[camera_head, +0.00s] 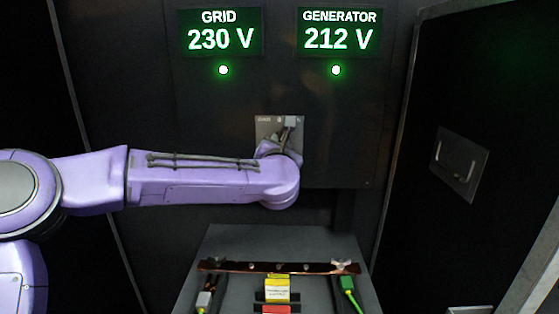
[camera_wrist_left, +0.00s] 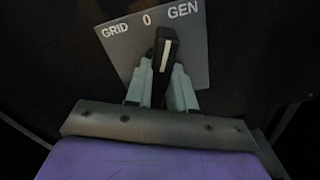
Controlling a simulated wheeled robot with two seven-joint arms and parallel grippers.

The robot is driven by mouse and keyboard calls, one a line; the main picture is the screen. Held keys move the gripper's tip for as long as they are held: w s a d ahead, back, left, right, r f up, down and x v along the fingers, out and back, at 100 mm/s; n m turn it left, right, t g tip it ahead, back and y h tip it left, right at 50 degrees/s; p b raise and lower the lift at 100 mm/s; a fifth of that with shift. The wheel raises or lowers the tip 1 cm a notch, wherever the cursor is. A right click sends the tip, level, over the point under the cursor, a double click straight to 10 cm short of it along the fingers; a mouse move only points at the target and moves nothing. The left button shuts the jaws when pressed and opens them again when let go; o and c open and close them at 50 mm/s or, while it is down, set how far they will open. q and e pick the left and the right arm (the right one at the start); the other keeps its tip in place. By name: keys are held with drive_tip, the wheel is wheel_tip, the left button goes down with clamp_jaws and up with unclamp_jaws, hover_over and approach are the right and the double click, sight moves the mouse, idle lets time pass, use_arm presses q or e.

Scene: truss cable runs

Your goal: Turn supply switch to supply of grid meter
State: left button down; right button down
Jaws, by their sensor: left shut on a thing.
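The supply switch has a grey plate (camera_head: 263,122) on the dark panel, mostly hidden behind my left arm in the head view. The left wrist view shows this plate marked GRID, 0 and GEN, with a black knob (camera_wrist_left: 166,50) bearing a white line. The line points between 0 and GEN, seemingly nearer GEN. My left gripper (camera_wrist_left: 160,77) is shut on the knob, one grey finger on each side. The grid meter (camera_head: 221,35) reads 230 V and the generator meter (camera_head: 339,35) reads 212 V. A green lamp glows below each. My right gripper is not in view.
Below the panel, a grey box (camera_head: 225,242) carries a copper bar (camera_head: 279,268), a yellow label block (camera_head: 278,289), a red block and cable ends, one green (camera_head: 349,290). A dark door with a handle (camera_head: 459,160) stands at the right.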

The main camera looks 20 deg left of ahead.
use_arm(q)
drive_tip(key=shift+f+n+b, duration=0.15)
drive_tip(key=shift+n+b, duration=6.85)
drive_tip(key=shift+b, duration=2.1)
drive_tip(key=c, duration=1)
unclamp_jaws()
drive_tip(key=shift+a, duration=0.1)
drive_tip(key=shift+o, duration=0.2)
drive_tip(key=shift+s, duration=0.15)
drive_tip(key=b+v, duration=0.2)
drive_tip(key=v, duration=0.8)
drive_tip(key=shift+b, duration=0.3)
drive_tip(key=shift+s, duration=0.15)
